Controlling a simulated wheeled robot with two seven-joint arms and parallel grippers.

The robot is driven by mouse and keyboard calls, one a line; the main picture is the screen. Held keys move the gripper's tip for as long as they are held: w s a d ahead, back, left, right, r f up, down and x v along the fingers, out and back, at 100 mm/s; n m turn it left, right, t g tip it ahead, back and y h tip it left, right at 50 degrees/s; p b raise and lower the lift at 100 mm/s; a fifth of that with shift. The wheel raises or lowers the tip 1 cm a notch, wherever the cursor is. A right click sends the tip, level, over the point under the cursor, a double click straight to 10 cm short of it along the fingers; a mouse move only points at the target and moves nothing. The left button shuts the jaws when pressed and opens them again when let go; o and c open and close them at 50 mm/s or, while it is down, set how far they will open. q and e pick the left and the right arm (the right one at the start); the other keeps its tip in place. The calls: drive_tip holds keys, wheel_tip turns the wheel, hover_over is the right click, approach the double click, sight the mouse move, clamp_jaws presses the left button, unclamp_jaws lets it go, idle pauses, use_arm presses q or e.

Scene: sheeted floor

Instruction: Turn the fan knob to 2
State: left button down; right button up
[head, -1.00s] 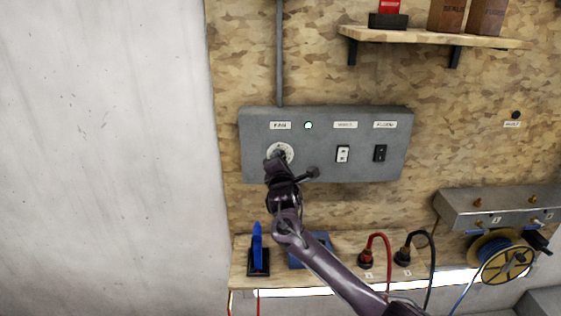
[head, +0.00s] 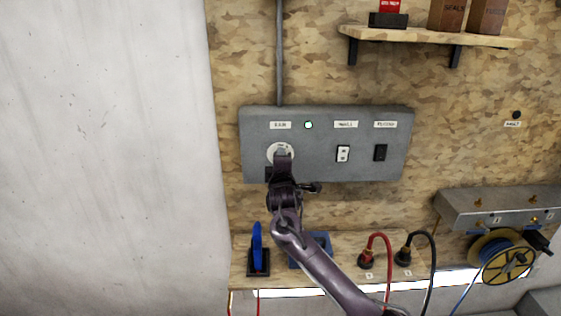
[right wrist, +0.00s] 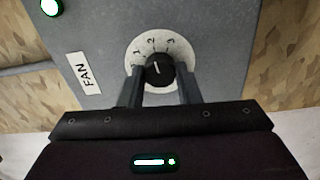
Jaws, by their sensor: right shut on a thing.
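The fan knob (right wrist: 160,70) is a small black knob with a white pointer line. It sits in the middle of a white dial (right wrist: 143,48) marked 1, 2 and 3, beside a FAN label (right wrist: 84,73). The pointer line is toward the dial's numbered side, near 2 and 3; I cannot tell its exact setting. My right gripper (right wrist: 160,76) is shut on the knob, one finger on each side. In the head view my right gripper (head: 282,158) covers the knob and the lower part of the dial (head: 272,150). My left gripper is not in view.
Below are a blue-handled lever (head: 257,246) and red (head: 388,262) and black cables (head: 431,262).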

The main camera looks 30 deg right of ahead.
idle(0.3)
drive_tip(key=o, duration=1)
drive_tip(key=b+v, duration=0.2)
drive_tip(key=v, duration=0.5)
drive_tip(key=shift+s+a+b, duration=0.15)
drive_tip(key=shift+s+b, duration=0.15)
drive_tip(key=shift+s, duration=0.1)
drive_tip(key=shift+f, duration=0.15)
